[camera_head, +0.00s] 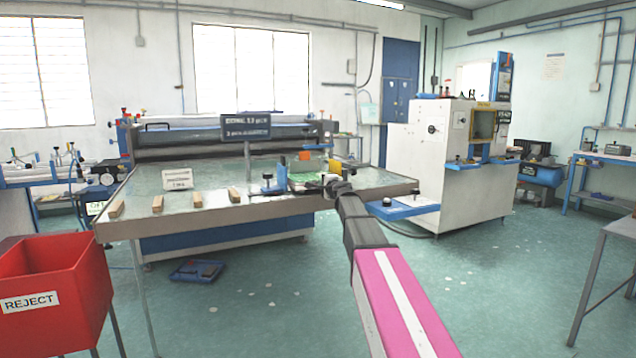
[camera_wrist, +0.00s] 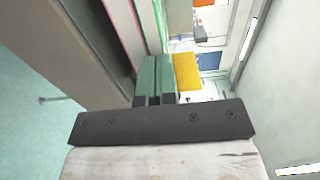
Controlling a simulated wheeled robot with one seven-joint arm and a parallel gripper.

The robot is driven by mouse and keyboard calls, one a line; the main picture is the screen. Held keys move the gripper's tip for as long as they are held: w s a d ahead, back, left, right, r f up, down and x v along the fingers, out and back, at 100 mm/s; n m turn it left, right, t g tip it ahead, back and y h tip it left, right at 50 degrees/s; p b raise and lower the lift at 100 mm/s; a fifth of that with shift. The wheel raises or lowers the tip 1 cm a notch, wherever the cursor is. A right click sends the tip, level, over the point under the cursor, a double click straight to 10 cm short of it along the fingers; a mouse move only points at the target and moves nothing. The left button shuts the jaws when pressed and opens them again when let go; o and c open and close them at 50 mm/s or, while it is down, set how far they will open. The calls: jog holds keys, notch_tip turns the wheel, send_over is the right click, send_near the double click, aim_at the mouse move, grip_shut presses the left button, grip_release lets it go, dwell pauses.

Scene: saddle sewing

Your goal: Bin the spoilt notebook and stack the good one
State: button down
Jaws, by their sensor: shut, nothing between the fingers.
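In the head view my gripper (camera_head: 330,184) is at the end of my outstretched arm, over the right part of the long table. It is small there and partly hidden by my wrist. In the wrist view my fingers (camera_wrist: 154,99) are together with nothing between them. A green item (camera_wrist: 156,72) and a yellow item (camera_wrist: 187,71) lie beyond the fingertips. In the head view a green item (camera_head: 304,167) and a small orange item (camera_head: 305,155) sit just past my gripper. I cannot tell which, if any, is a notebook. The red bin (camera_head: 55,272) marked REJECT stands front left.
The long table (camera_head: 215,216) bears several wooden blocks (camera_head: 195,200) and a white card (camera_head: 177,179). A dark sign (camera_head: 246,126) stands behind. A white machine (camera_head: 455,165) is to the right. A blue tray (camera_head: 197,270) lies on the floor, otherwise open in the middle.

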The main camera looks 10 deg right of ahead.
jog(key=shift+v, duration=2.95)
